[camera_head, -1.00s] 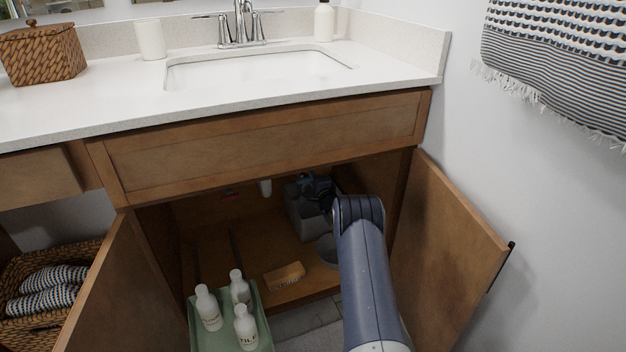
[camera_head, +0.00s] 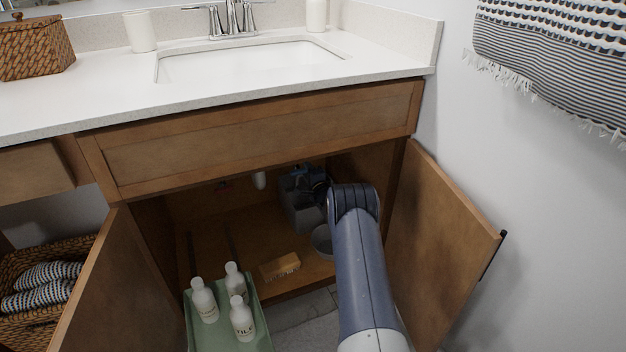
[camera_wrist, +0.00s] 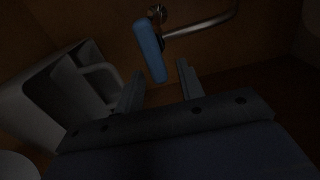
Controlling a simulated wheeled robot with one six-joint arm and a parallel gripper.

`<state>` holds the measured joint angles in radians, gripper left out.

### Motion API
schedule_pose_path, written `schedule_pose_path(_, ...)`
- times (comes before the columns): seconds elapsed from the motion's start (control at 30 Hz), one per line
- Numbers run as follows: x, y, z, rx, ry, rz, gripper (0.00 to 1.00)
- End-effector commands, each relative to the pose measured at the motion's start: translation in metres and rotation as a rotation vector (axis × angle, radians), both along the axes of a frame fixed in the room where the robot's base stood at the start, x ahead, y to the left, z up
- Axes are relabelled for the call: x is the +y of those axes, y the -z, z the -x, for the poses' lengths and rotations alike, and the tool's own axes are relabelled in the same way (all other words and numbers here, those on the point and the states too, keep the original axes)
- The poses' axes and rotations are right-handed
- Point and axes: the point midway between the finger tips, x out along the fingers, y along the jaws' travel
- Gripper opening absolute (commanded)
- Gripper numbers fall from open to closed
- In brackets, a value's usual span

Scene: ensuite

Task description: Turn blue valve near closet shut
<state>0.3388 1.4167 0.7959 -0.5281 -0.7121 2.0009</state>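The blue valve handle (camera_wrist: 149,50) shows in the wrist view, a long blue lever at a metal fitting (camera_wrist: 157,14) on the cabinet's back wall. My gripper (camera_wrist: 160,80) is open, its two fingers apart. The lower end of the blue handle appears between or just beyond the fingertips; I cannot tell whether they touch it. In the head view my arm reaches into the open cabinet under the sink, and my gripper (camera_head: 314,184) is dark and partly hidden there. The valve cannot be made out in that view.
A grey caddy (camera_wrist: 75,85) stands left of my gripper. A metal pipe (camera_wrist: 200,25) runs right from the valve. The right cabinet door (camera_head: 440,230) is open beside my arm. A brush (camera_head: 280,266) and a green tray (camera_head: 262,318) with white bottles are at the left.

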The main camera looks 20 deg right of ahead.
Motion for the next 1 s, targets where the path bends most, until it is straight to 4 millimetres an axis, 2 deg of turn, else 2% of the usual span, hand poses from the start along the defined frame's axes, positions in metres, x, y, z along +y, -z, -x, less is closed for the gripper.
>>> schedule_pose_path(0.6, 0.000, -0.002, 0.087, 0.002, 0.002, -0.002, 0.36)
schedule_pose_path(0.8, 0.000, -0.001, 0.101, 0.001, 0.001, -0.001, 0.36)
schedule_pose_path(1.0, 0.000, 0.000, 0.103, 0.000, 0.001, -0.001, 0.36)
